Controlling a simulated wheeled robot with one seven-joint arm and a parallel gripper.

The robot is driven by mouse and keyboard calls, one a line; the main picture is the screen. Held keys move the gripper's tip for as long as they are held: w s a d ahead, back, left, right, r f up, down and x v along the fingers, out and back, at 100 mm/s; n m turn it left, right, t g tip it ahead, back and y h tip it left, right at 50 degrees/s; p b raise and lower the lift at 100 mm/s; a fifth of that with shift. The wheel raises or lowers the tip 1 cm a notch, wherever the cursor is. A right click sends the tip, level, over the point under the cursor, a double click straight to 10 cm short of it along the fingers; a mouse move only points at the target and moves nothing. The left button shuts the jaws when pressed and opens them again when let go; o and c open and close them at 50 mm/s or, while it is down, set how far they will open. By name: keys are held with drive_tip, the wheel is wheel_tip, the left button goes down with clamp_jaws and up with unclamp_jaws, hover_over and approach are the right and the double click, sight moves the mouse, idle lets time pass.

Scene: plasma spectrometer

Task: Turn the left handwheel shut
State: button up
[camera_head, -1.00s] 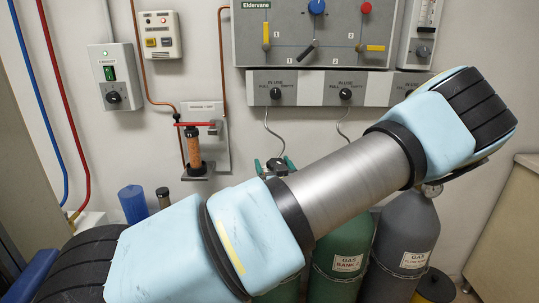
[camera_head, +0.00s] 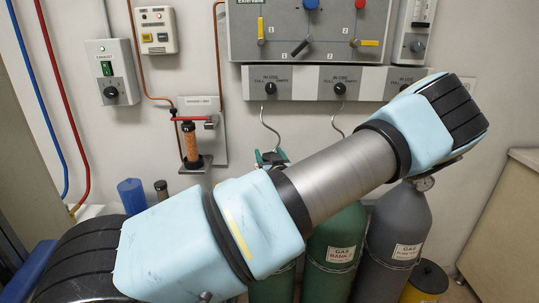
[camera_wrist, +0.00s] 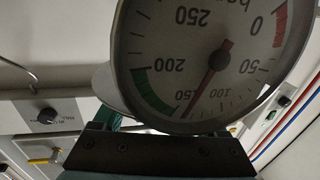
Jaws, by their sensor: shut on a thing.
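The left handwheel (camera_head: 270,158) is a green-teal piece with a dark centre, just above my arm and over the left gas cylinder. The arm covers its lower part. My gripper is hidden in the head view. In the wrist view the dark body of my gripper (camera_wrist: 155,152) crosses the bottom. A round pressure gauge (camera_wrist: 190,55), seen upside down, hides the fingertips. A bit of teal shows at the gauge's lower left, by the gripper. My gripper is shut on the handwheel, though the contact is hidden.
Green cylinders (camera_head: 335,240) and a grey cylinder (camera_head: 400,235) stand below my arm. A panel with knobs (camera_head: 310,82) is on the wall above. A red-handled unit (camera_head: 190,145) is at the left, a cabinet (camera_head: 505,225) at the right.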

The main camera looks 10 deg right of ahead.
drive_tip(key=c, duration=0.6)
drive_tip(key=shift+d, duration=0.15)
idle(0.8)
drive_tip(key=o, duration=1.3)
drive_tip(key=shift+s, duration=0.1)
drive_tip(key=s+b, duration=0.3)
drive_tip(key=s, duration=0.7)
drive_tip(key=shift+s+d, duration=0.15)
drive_tip(key=shift+s, duration=0.25)
drive_tip(key=shift+b, duration=0.35)
